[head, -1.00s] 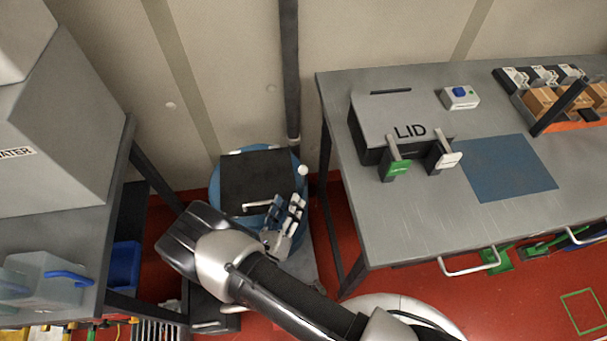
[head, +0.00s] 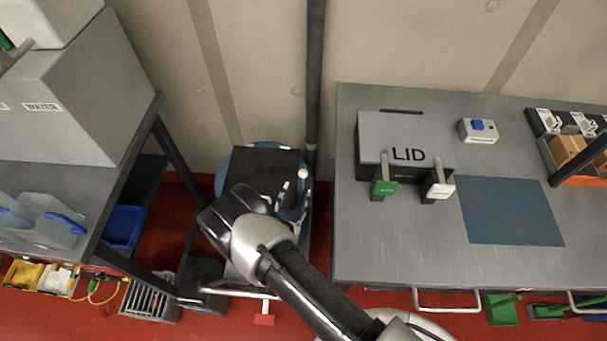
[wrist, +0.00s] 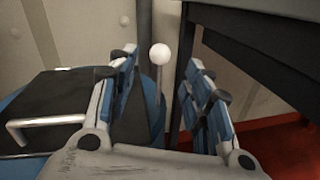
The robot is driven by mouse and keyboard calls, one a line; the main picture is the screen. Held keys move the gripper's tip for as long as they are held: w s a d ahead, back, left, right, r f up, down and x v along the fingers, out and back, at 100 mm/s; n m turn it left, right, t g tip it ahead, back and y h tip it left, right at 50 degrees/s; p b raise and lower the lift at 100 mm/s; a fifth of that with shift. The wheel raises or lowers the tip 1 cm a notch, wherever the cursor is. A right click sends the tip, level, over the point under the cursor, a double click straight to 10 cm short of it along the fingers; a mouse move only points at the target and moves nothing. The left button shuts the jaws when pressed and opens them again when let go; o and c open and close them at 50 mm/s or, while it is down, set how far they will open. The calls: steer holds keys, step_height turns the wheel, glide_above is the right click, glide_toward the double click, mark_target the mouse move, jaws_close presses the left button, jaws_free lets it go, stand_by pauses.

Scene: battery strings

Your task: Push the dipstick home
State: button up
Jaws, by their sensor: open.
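The dipstick shows as a white ball knob (wrist: 160,55) on a thin grey rod standing upright at the right edge of a blue drum (wrist: 22,168). In the head view the knob (head: 302,174) is just beyond my fingers. My gripper (wrist: 162,60) is open, with its blue-and-grey fingers spread. In the wrist view the knob and rod appear between the fingers, nearer the left one, with no visible contact. In the head view my gripper (head: 293,194) is beside the drum, partly hidden by my wrist. The rod's lower end is hidden.
A black cover with a pale handle (wrist: 45,125) lies on the drum, left of my fingers. A grey table (head: 400,240) stands close on the right, holding a box marked LID (head: 390,130). A dark pipe (head: 314,90) runs up the wall behind. A grey bench stands left.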

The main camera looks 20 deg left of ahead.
mark_target(304, 174)
steer(key=w+b, duration=0.1)
steer(key=w, duration=0.7)
steer(key=shift+w+a+b, duration=0.15)
steer(key=shift+w+b, duration=0.2)
steer(key=shift+w, duration=0.05)
steer(key=shift+c, duration=0.5)
jaws_close()
